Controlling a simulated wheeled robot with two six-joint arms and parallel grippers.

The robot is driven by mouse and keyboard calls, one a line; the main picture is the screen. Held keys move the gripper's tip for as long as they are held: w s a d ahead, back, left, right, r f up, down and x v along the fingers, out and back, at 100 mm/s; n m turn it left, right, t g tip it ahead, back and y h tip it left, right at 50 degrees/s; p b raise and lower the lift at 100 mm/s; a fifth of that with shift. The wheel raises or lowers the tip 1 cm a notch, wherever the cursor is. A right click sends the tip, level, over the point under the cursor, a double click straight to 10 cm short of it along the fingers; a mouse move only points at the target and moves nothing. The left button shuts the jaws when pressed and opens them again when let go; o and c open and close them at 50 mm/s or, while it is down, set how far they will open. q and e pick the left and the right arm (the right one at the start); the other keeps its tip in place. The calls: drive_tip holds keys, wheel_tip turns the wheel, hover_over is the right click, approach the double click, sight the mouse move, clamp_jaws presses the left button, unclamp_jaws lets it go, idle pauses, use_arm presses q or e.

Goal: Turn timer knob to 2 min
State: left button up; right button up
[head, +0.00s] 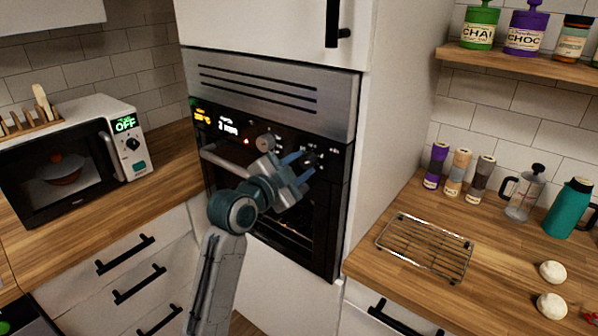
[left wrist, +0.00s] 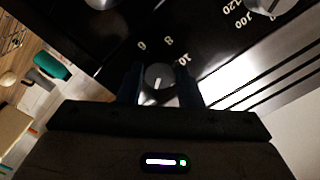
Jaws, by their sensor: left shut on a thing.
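The built-in oven (head: 290,125) has a black control panel with knobs. In the left wrist view, the timer knob (left wrist: 159,76) is grey with a white pointer line, and the numbers 6, 8 and 10 show around it. My left gripper (head: 306,165) is at the right part of the panel. Its two dark fingers stand on either side of this knob, shut on it. The pointer line points toward the bottom of the wrist picture. The lower part of the dial is hidden by my gripper. A small white display (head: 228,127) on the panel seems to read 2 min. My right gripper is not in view.
Another panel knob (head: 265,142) sits left of my gripper. A knob with 100 and 120 marks (left wrist: 265,4) shows in the wrist view. The oven handle (head: 222,158) is below the panel. A microwave (head: 70,158) stands left; a wire rack (head: 424,248) lies on the right counter.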

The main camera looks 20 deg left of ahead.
use_arm(q)
drive_tip(key=shift+m, duration=0.3)
drive_tip(key=o, duration=1)
drive_tip(key=shift+b+v, duration=1.65)
drive_tip(key=shift+v, duration=3.8)
